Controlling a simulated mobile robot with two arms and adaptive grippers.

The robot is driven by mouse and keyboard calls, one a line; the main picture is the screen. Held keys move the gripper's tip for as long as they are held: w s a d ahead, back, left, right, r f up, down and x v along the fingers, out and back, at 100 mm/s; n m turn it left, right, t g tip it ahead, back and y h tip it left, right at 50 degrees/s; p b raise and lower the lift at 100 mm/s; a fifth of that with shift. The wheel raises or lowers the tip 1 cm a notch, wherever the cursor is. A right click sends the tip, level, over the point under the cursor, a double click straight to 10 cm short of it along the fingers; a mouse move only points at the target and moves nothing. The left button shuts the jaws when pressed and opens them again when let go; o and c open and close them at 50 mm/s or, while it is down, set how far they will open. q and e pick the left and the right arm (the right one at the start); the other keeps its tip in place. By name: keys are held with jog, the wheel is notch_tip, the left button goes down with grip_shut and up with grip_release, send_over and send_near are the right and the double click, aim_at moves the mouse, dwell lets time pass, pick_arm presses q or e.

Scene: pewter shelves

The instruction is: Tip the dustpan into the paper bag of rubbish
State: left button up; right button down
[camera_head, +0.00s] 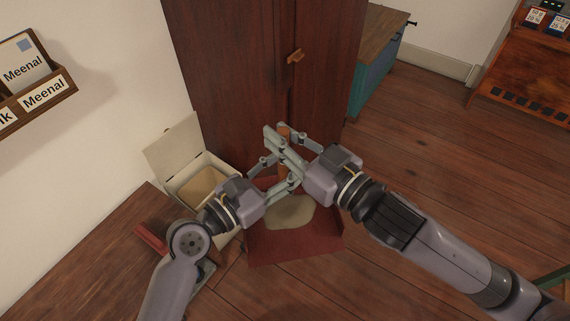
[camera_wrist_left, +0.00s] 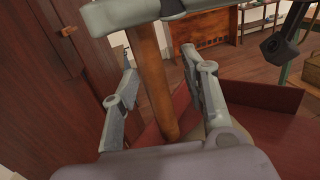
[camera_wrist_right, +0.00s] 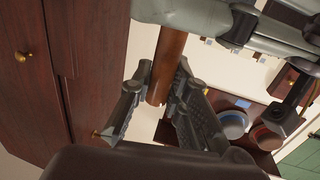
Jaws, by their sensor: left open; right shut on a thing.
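The red dustpan (camera_head: 262,247) is in the lower middle of the head view, with a pale heap (camera_head: 290,213) lying in it. Its brown wooden handle (camera_wrist_right: 168,62) stands between the fingers of my right gripper (camera_head: 281,143), which is shut on it. My left gripper (camera_head: 279,168) is open, its fingers on either side of the same handle in the left wrist view (camera_wrist_left: 152,80). The two grippers overlap in the head view and hide most of the handle. A tan, paper-like thing (camera_head: 202,187) sits inside a pale open box; I cannot tell whether it is the paper bag.
The pale box (camera_head: 170,150) stands left of the dustpan, against the dark wooden cabinet (camera_head: 235,80). A wooden table (camera_head: 100,260) fills the lower left, with a red thing (camera_head: 150,238) at its edge. The plank floor (camera_head: 430,150) to the right is clear.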

pick_arm(q)
jog(key=shift+c, duration=0.3)
jog(key=c, duration=0.7)
jog(key=shift+s, duration=0.1)
grip_shut()
jog(key=shift+d, duration=0.1)
jog(key=shift+r, duration=0.1)
pick_arm(e)
jog(key=c, duration=2)
grip_release()
jog(key=o, duration=0.6)
jog(key=shift+c, duration=0.2)
